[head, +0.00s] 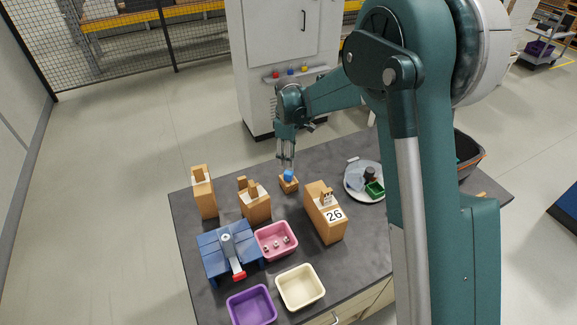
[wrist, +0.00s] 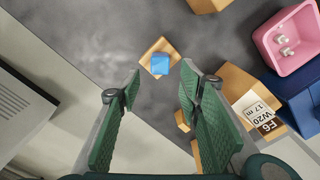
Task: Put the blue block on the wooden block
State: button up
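The small blue block (head: 288,175) rests on top of the small wooden block (head: 289,186) near the far side of the dark table. In the wrist view the blue block (wrist: 160,65) sits within the top face of the wooden block (wrist: 155,46), turned relative to it. My gripper (head: 286,164) is above the blue block, pointing down. In the wrist view my gripper (wrist: 161,78) is open and empty. Its green finger pads stand apart, with the blue block seen beyond the fingertips and not between the pads.
A wooden holder marked 26 (head: 325,215) stands right of the blocks, with other wooden holders (head: 255,203) to the left. A pink bin (head: 263,249), cream bin (head: 300,294), purple bin (head: 250,308) and blue fixture (head: 214,258) are nearer. A round plate (head: 354,193) lies right.

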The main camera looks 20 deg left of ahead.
jog(key=shift+r, duration=1.6)
jog(key=shift+d, duration=0.1)
jog(key=s+d+r+m+t, duration=0.1)
jog(key=s+d+r+m, duration=0.2)
jog(key=d+r, duration=0.5)
jog(key=s+d+r+m+t+y, duration=0.1)
jog(key=s+d+r+m, duration=0.3)
jog(key=d, duration=0.6)
jog(key=s+d+r+m+t, duration=0.1)
jog(key=s+d+r, duration=0.1)
jog(key=d+r, duration=0.7)
jog(key=s+d+r+m+t, duration=0.2)
jog(key=s+d+m, duration=0.3)
jog(key=s+d, duration=0.8)
jog(key=s+d+f+m+t, duration=0.1)
jog(key=s+d+m, duration=0.1)
jog(key=s+d, duration=0.3)
jog(key=s+d+f+m+t+h, duration=0.1)
jog(key=s+d+f+m, duration=0.1)
jog(key=s+d, duration=0.3)
jog(key=shift+s+d+f+m, duration=0.25)
jog(key=shift+s+m, duration=0.25)
jog(key=shift+s, duration=0.65)
